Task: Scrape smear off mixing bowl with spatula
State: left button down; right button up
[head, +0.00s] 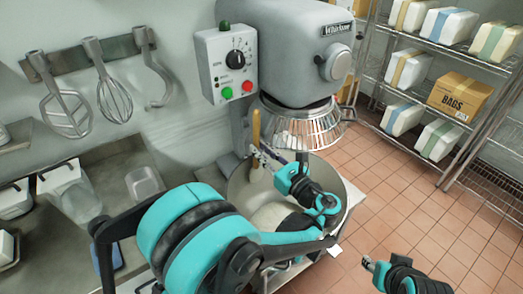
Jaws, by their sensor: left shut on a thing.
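The spatula (256,127) has a tan handle that stands nearly upright at the rim of the mixing bowl (240,190). My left gripper (262,156) reaches over the bowl and is shut on the spatula. The spatula's lower end is hard to make out behind the gripper. The bowl is grey metal, sits under the mixer and holds pale dough (268,214). My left arm hides much of its near side. I cannot make out a smear on the bowl. My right gripper (370,264) is low at the right, away from the bowl; its fingers are too small to read.
The mixer (290,50) stands behind the bowl, with a wire guard (300,122) just above it. Mixing tools hang on the wall rack (90,52) at left. A steel counter (110,160) lies at left. Wire shelves (455,60) stand at right, beyond open tiled floor.

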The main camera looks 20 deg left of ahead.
pick_arm(q)
jog(key=shift+s+d+r+p, duration=0.1)
jog(key=shift+r+p, duration=0.7)
jog(key=shift+r, duration=0.45)
jog(key=shift+f, duration=0.15)
notch_tip(320, 180, down, 2)
jog(key=shift+f+b, duration=0.15)
jog(key=shift+b, duration=0.9)
jog(key=shift+r, duration=0.2)
jog(key=shift+r+p, duration=0.95)
jog(key=shift+r, duration=0.1)
